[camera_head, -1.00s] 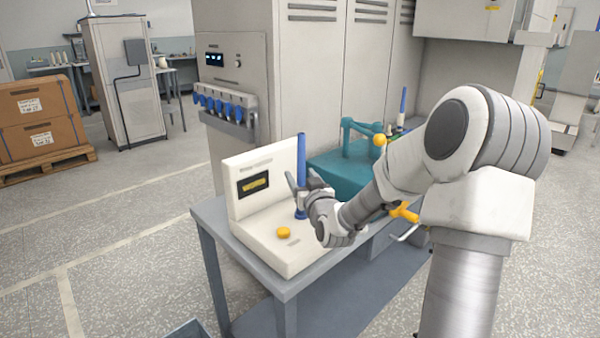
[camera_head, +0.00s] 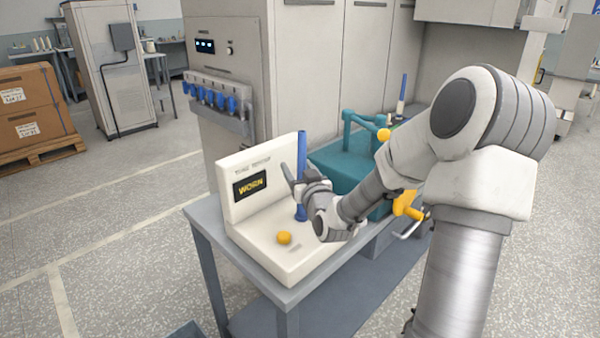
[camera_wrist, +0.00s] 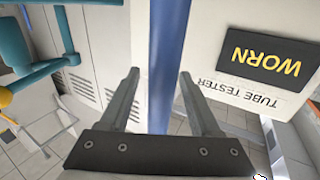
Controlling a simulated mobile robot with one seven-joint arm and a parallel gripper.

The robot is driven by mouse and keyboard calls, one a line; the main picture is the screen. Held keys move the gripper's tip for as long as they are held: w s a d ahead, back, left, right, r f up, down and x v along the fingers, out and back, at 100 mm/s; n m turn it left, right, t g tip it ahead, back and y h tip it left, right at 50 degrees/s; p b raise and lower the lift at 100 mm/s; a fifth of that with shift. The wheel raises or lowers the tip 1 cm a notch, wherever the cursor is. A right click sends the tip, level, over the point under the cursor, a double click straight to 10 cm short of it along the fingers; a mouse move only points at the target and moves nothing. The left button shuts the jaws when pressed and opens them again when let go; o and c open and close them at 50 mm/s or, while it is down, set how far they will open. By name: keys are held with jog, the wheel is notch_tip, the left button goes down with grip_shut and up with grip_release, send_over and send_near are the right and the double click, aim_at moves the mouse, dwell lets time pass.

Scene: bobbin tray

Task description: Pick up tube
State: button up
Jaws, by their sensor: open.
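A blue tube (camera_head: 302,160) stands upright on the white tube tester (camera_head: 300,258), whose small screen (camera_head: 250,186) reads "WORN" in yellow. My gripper (camera_head: 292,174) is at the tube's height, beside it in the head view. In the wrist view my gripper (camera_wrist: 160,90) is open, and the tube (camera_wrist: 167,60) runs between its two fingers with gaps visible on both sides. The wrist view does not make clear how deep the tube sits between the fingers. The tester's screen (camera_wrist: 262,56) shows upside down in that view.
A yellow button (camera_head: 284,238) sits on the tester's front. A teal machine (camera_head: 335,160) with a yellow knob stands to the right on the grey table (camera_head: 205,212). Another blue tube (camera_head: 402,88) stands behind it. A cabinet with a row of blue tubes (camera_head: 215,98) is behind.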

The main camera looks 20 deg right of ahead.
grip_shut()
jog(key=shift+r, duration=0.2)
dwell(0.3)
